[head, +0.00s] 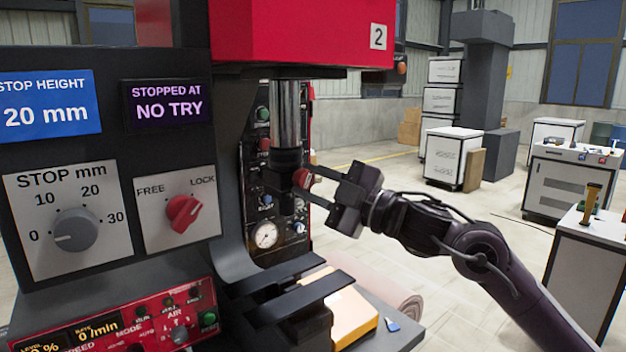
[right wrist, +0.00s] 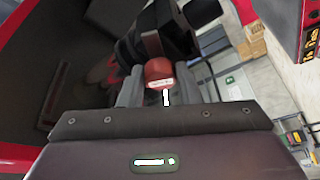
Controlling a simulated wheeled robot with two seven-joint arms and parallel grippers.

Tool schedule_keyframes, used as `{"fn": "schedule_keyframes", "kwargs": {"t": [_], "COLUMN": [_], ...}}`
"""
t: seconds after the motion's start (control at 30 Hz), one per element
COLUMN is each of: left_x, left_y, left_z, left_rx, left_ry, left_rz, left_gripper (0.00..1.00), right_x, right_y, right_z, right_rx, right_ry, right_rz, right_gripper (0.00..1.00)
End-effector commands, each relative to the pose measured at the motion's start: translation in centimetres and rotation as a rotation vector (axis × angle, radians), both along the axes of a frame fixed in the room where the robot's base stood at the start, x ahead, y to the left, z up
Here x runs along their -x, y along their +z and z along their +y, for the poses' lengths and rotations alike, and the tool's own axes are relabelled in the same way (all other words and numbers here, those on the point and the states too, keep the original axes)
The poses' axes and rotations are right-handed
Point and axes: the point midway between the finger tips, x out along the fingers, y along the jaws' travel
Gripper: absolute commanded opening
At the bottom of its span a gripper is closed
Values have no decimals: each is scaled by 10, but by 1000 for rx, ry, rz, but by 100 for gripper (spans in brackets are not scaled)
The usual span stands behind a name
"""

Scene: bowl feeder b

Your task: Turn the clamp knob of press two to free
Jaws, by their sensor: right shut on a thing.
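Press two carries a white "2" plate (head: 378,37) on its red head (head: 290,30). A small red knob (head: 302,178) sits on the side of its dark ram, below the steel shaft (head: 286,115). My right gripper (head: 310,184) comes in from the right and is shut on this knob, with one finger above and one below. In the right wrist view the red knob (right wrist: 158,72) shows between the fingers, with a white pointer beside it. On the front panel, a red FREE/LOCK dial (head: 183,213) is turned toward the LOCK side. My left gripper is not in view.
Left are a grey STOP mm dial (head: 75,229), a blue "20 mm" sign (head: 47,104) and a "STOPPED AT NO TRY" display (head: 167,101). Below the ram are dark plates and a yellow-edged block (head: 345,315). The floor behind my right arm is open, with white cabinets beyond.

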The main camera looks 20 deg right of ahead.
Motion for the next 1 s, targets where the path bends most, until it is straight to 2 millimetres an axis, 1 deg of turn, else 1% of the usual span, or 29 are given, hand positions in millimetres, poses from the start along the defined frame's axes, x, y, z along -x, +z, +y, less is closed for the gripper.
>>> {"fn": "schedule_keyframes", "kwargs": {"t": [0.03,0.2,0.5,0.7,1.0], "left_x": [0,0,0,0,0], "left_y": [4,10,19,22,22], "left_z": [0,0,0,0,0], "left_rx": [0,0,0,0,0], "left_ry": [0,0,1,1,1], "left_rz": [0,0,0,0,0], "left_gripper": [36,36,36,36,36], "right_x": [0,0,0,0,0], "right_y": [4,5,4,4,3], "right_z": [-1,-1,-1,-1,-1], "right_rx": [40,176,348,407,431], "right_ry": [-2,-1,0,-1,0], "right_rz": [-15,-64,-126,-148,-156], "right_gripper": [8,8,8,8,8]}}
